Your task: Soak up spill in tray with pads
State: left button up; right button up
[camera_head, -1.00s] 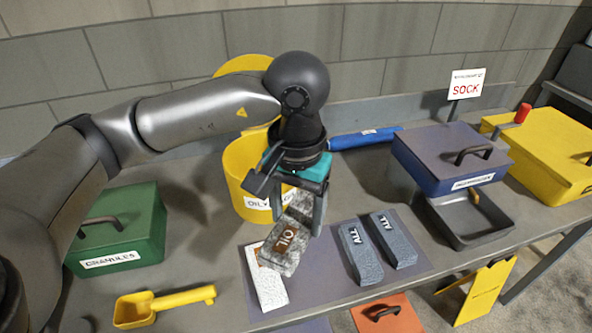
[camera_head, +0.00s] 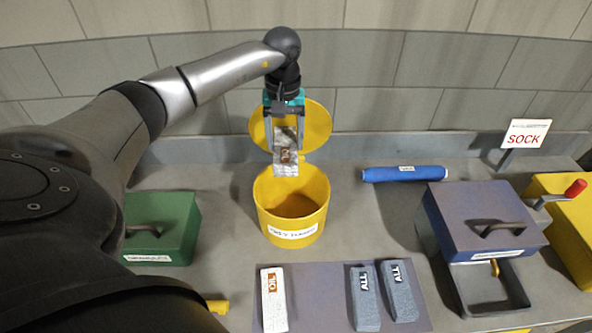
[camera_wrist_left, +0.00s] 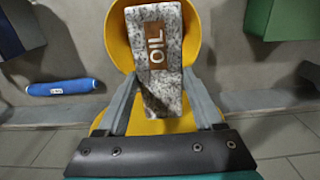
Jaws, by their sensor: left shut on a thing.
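My left gripper (camera_head: 285,116) is shut on a stained grey-and-white OIL pad (camera_head: 286,163), which hangs just above the open yellow bin (camera_head: 291,206). In the left wrist view the pad (camera_wrist_left: 160,85) sits between the fingers with the bin behind it. A clean white OIL pad (camera_head: 273,300) and two grey ALL pads (camera_head: 364,298) (camera_head: 402,291) lie on the purple mat (camera_head: 318,285). The dark tray (camera_head: 490,300) is at the right, partly covered by a blue-grey box. My right gripper is not in view.
A green granules box (camera_head: 160,225) stands at the left. A blue sock (camera_head: 403,174) lies at the back, near the SOCK sign (camera_head: 524,134). The blue-grey lidded box (camera_head: 482,222) and a yellow box (camera_head: 562,212) stand at the right. The bin's raised yellow lid is behind my gripper.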

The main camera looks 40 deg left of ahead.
pick_arm(q)
jog(key=shift+f+b, duration=0.45)
jog(key=shift+f, duration=0.2)
notch_tip(320, 180, down, 5)
jog(key=b, duration=0.3)
jog(key=shift+r, duration=0.15)
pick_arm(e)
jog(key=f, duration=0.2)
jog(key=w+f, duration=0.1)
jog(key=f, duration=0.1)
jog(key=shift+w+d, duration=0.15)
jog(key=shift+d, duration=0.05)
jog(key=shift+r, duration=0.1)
pick_arm(q)
jog(key=o, duration=1.5)
notch_tip(320, 180, up, 15)
jog(key=shift+r, duration=0.2)
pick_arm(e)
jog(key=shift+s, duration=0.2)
